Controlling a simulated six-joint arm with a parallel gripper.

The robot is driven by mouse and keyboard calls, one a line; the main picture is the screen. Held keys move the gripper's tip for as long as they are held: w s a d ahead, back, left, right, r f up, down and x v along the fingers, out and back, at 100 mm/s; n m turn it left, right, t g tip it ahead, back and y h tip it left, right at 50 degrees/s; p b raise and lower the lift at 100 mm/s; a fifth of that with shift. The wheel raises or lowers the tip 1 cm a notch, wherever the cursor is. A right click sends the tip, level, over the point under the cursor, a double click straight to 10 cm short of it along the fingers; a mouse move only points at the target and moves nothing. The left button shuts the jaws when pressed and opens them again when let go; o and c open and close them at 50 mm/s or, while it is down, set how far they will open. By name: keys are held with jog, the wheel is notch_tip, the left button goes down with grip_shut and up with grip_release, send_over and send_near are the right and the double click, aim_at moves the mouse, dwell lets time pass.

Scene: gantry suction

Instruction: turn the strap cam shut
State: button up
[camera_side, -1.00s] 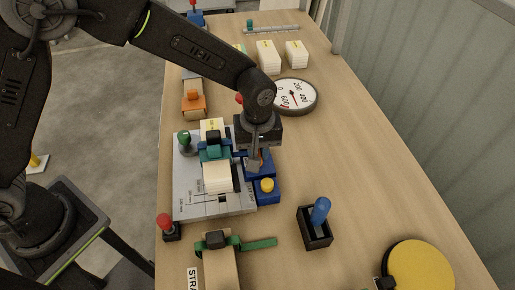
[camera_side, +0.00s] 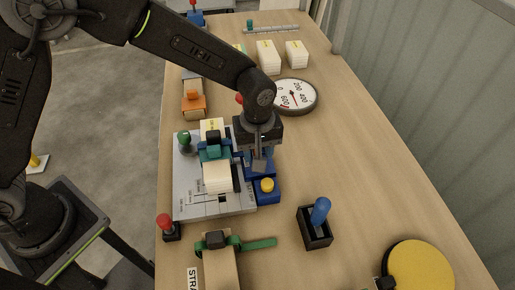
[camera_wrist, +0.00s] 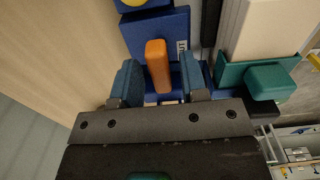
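The strap cam appears to be the dark block (camera_side: 216,238) on the green strap (camera_side: 255,245), which crosses a tan block (camera_side: 219,272) at the front; the label beside it is cut off at "STRA". My gripper (camera_side: 260,163) is well behind it, pointing down at a blue block beside the grey plate. In the wrist view my gripper (camera_wrist: 160,82) has its two blue fingers spread either side of an upright orange lever (camera_wrist: 158,66) on the blue block (camera_wrist: 160,30). A gap shows at each side of the lever. The strap cam is not seen in the wrist view.
The grey plate (camera_side: 186,200) carries cream blocks and a teal clamp (camera_side: 214,152). A yellow button (camera_side: 267,185), a blue lever in a black box (camera_side: 314,232), a red-knobbed lever (camera_side: 165,222) and a yellow disc (camera_side: 418,270) stand around.

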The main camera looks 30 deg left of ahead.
jog(key=shift+o, duration=0.3)
notch_tip(320, 180, up, 14)
dwell(0.4)
jog(key=shift+a, duration=0.1)
jog(key=s+a+r+m+t, duration=0.2)
jog(key=s+a+r+m, duration=0.15)
jog(key=a+r, duration=0.35)
jog(key=s+a+m+t, duration=0.3)
jog(key=s+a+m, duration=0.2)
jog(key=s+a, duration=0.7)
jog(key=s, duration=0.3)
jog(key=shift+s+a+f+m+t, duration=0.3)
jog(key=shift+s+a+f+m, duration=0.05)
jog(key=shift+s+a, duration=0.05)
jog(key=shift+c, duration=0.4)
dwell(0.3)
